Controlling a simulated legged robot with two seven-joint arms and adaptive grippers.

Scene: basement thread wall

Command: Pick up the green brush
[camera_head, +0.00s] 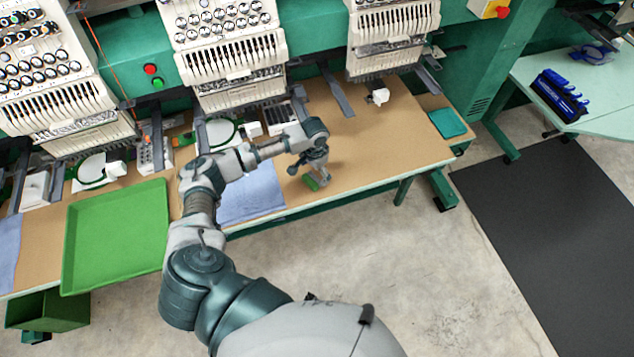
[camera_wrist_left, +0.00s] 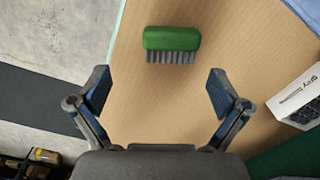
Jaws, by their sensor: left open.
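The green brush (camera_wrist_left: 171,39) lies on the brown tabletop in the left wrist view, its grey bristles (camera_wrist_left: 172,57) facing my gripper. In the head view the brush (camera_head: 311,183) shows small near the table's front edge, partly covered by my gripper. My left gripper (camera_head: 316,172) is over the table at the brush. In the left wrist view my left gripper (camera_wrist_left: 158,88) is open and empty, with its two fingers spread wide. The brush sits beyond the fingertips, between their lines, and is not held. My right gripper does not show.
A green tray (camera_head: 118,235) and a blue cloth (camera_head: 250,192) lie left of the gripper. Embroidery machine heads (camera_head: 226,45) stand behind. A white box (camera_wrist_left: 296,97) is to the right in the wrist view. The tabletop (camera_head: 385,140) right of the gripper is clear.

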